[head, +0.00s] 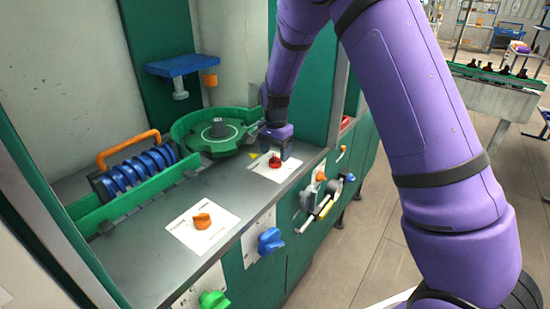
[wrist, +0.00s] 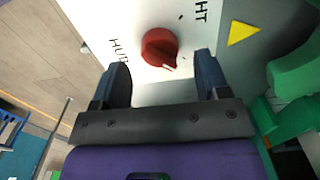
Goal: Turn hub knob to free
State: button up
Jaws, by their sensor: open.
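The hub knob is red and round with a raised grip and a pale pointer mark. It sits on a white label plate (head: 262,170) on the grey worktop, and shows in the head view (head: 275,162) and larger in the wrist view (wrist: 158,46). In the wrist view the letters HUB are beside it, and its pale mark points toward the bottom, slightly right. My gripper (head: 279,152) is open above the knob. In the wrist view its two dark fingertips (wrist: 162,68) are to the left and right of the knob, with gaps; contact is not visible.
An orange knob (head: 202,221) on another white plate is nearer on the worktop. Blue (head: 270,240) and green (head: 213,300) knobs stick out from the front. A green round guide (head: 215,132) and a blue screw feed (head: 137,172) stand behind. A yellow triangle (wrist: 242,33) is beside the plate.

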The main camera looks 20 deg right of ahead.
aim_at(275, 157)
notch_tip(275, 157, up, 8)
dwell(0.4)
dwell(0.3)
